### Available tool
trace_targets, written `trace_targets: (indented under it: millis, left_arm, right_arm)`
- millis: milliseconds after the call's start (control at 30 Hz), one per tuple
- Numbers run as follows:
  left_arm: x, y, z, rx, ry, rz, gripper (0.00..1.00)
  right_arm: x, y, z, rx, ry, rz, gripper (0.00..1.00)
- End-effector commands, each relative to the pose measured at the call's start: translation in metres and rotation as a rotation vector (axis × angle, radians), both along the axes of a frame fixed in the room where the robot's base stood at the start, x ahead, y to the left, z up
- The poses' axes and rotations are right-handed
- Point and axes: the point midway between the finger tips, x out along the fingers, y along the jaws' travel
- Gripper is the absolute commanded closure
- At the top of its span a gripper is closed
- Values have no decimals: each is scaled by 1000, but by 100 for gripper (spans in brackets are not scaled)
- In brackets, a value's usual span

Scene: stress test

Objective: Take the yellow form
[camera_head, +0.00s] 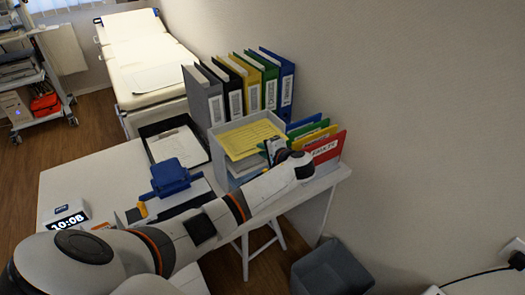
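The yellow form (243,137) lies flat in the top of a light grey paper tray (224,168) on the white desk, with dark printed lines on it. My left arm reaches across the desk from the lower left. Its gripper (272,148) is at the right front edge of the form. The wrist and hand partly cover the fingers, and I cannot tell whether they are open or shut, or whether they touch the form. My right gripper is not in view.
Upright binders (238,86) stand behind the tray. Coloured folders (323,146) stand close to its right. A black document tray (174,140), a blue punch (169,177) and a clock (67,218) are to the left. A grey bin (331,268) stands below.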

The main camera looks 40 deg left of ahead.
Motion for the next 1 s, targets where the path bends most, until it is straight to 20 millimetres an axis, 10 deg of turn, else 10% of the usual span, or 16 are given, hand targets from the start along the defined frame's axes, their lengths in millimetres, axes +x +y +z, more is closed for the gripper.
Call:
trace_targets:
  millis: [300, 1000]
  left_arm:
    - [0, 0, 0, 0, 0, 0, 100]
    - [-2, -5, 1, -3, 4, 0, 100]
  right_arm:
    - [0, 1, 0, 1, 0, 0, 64]
    - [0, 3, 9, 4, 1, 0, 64]
